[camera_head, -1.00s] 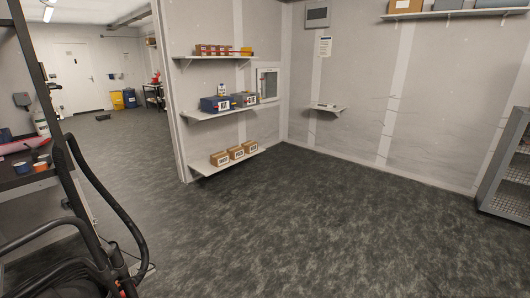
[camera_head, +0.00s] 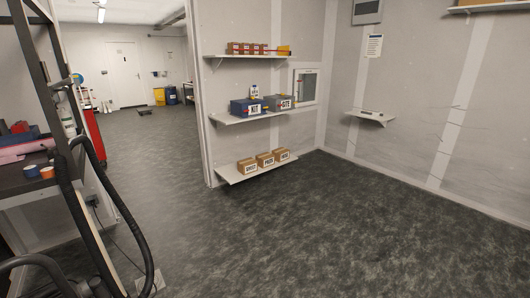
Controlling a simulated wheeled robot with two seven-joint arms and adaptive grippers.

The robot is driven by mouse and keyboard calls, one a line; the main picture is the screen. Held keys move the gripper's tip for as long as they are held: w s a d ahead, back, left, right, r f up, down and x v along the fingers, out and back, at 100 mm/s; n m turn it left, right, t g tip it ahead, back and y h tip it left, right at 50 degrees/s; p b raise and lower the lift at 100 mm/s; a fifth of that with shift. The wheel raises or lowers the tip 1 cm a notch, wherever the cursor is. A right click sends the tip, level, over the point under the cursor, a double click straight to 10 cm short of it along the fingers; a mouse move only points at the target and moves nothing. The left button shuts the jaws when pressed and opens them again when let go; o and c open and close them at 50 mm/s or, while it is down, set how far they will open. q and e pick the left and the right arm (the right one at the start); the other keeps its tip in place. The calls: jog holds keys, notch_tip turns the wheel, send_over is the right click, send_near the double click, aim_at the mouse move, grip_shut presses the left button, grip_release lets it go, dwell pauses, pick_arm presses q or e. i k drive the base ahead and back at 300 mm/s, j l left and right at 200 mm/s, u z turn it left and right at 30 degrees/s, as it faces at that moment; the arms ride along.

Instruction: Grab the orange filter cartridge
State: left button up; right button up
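I cannot make out a thing that is surely the orange filter cartridge. A small orange round item (camera_head: 47,172) stands on the dark bench (camera_head: 20,190) at the left, beside a blue-and-orange one (camera_head: 31,171). A yellow-orange item (camera_head: 283,50) lies at the right end of the top wall shelf (camera_head: 245,56). All are too small to identify. Neither of my grippers is in view.
A black hose (camera_head: 127,222) and dark frame post (camera_head: 42,90) stand close at the left. Lower shelves hold a blue box (camera_head: 246,108), a grey box (camera_head: 278,103) and cardboard boxes (camera_head: 265,159). The floor (camera_head: 270,240) ahead is clear.

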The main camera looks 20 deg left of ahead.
aim_at(48, 172)
jog(key=i+l+u, duration=0.15)
jog(key=i+u, duration=0.2)
jog(key=i, duration=0.65)
jog(key=i+u, duration=0.45)
jog(key=i+l+u, duration=0.25)
jog(key=u, duration=0.15)
jog(key=i+l+u, duration=0.15)
jog(key=i+u, duration=0.15)
jog(key=u, duration=0.15)
jog(key=i+l+u, duration=0.25)
jog(key=u, duration=0.2)
jog(key=i+l+u, duration=0.35)
jog(key=l+u, duration=0.15)
jog(key=l, duration=0.15)
jog(key=i+l+u, duration=0.25)
jog(key=k+l, duration=0.1)
